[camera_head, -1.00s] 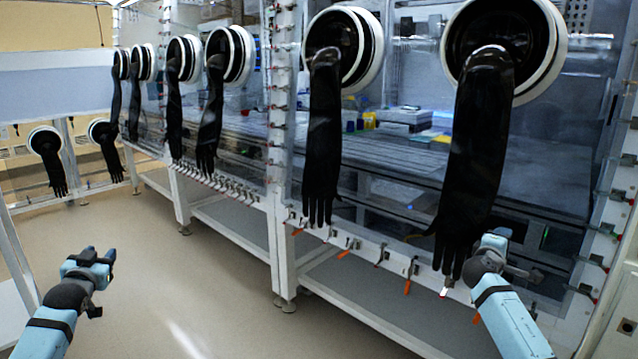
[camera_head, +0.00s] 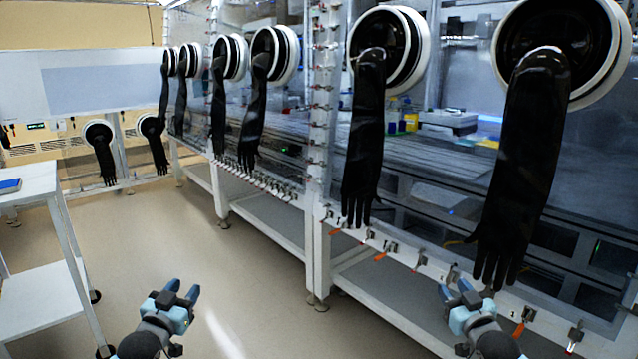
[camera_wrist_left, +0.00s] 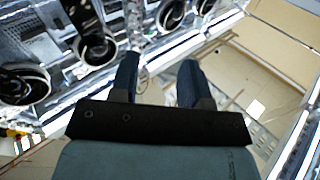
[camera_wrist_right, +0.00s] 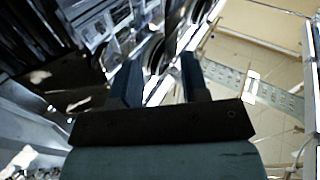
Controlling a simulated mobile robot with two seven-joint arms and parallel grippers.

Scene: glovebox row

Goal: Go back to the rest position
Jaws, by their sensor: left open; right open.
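My left gripper (camera_head: 182,292) is low in the head view, over the open floor, with its fingers apart and nothing between them. In the left wrist view its two blue fingers (camera_wrist_left: 156,82) stand apart and empty. My right gripper (camera_head: 455,292) is low at the right of the head view, in front of the glovebox's lower edge. In the right wrist view its fingers (camera_wrist_right: 162,80) are also spread and empty. I cannot tell how far the right gripper is from the nearest black glove (camera_head: 522,170), which hangs just above it in the picture.
A row of glovebox windows with white ports (camera_head: 424,50) and hanging black gloves (camera_head: 363,140) runs along the right and back. A lower shelf (camera_head: 385,305) is under it. A white cart (camera_head: 30,190) with a blue item (camera_head: 10,186) stands at left. The floor (camera_head: 150,235) between is clear.

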